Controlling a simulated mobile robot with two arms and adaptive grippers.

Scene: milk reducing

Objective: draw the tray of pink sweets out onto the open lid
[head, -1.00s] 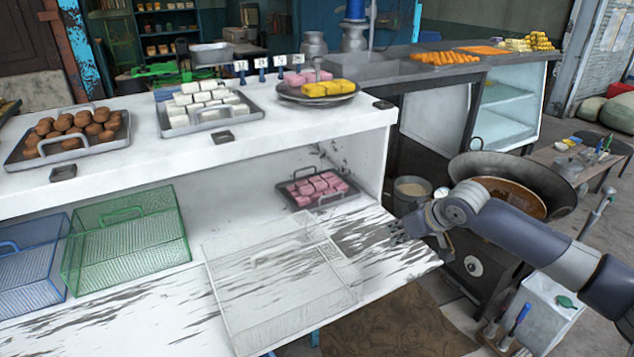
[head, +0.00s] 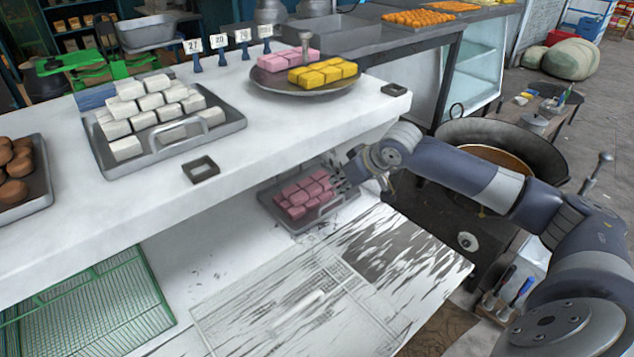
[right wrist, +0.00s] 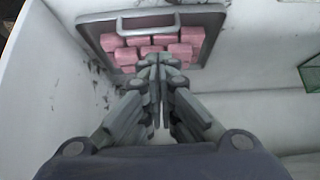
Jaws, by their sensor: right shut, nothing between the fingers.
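The dark grey tray (head: 273,211) of pink sweets (head: 303,192) sits inside the lower compartment, under the white counter. In the right wrist view the tray (right wrist: 92,30) lies just beyond my fingertips, with its bar handle on the far side. The open lid (head: 405,250) is a streaked, worn white panel at the front. My right gripper (head: 343,181) is at the tray's right end, its fingers shut and empty. In the right wrist view the gripper (right wrist: 158,62) overlaps the tray's near edge; contact cannot be told. My left gripper is out of view.
The counter (head: 225,190) overhangs the tray and carries trays of white and brown sweets and a round plate (head: 305,90). A green basket (head: 95,310) stands left. A wok (head: 500,150) stands right.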

